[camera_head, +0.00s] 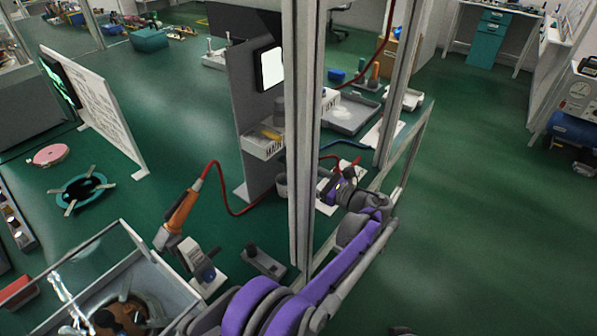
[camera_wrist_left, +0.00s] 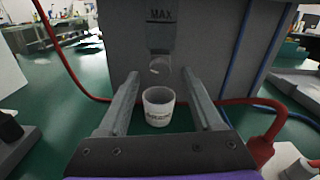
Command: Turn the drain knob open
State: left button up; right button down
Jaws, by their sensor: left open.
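In the left wrist view, a pale rounded fitting (camera_wrist_left: 160,66) sits below a "MAX" label on a grey upright surface; it may be the drain knob, but I cannot tell its turned position. My left gripper (camera_wrist_left: 160,73) is open, with its two fingers pointing at that surface and the fitting between their tips. A small white cup (camera_wrist_left: 158,112) with dark lettering shows lower down between the fingers. In the head view my left gripper (camera_head: 337,187) is at the end of the purple arm, beside the post and partly hidden. My right gripper is not in view.
A metal frame post (camera_head: 304,130) stands close to my left arm. A red hose (camera_head: 221,188) runs on the floor from an orange-handled tool (camera_head: 183,211). A tall grey panel (camera_head: 252,110) bears a tray (camera_head: 262,148). Green floor (camera_head: 480,230) is clear at right.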

pick_arm(q)
jog(key=shift+x, duration=0.8)
grip_shut()
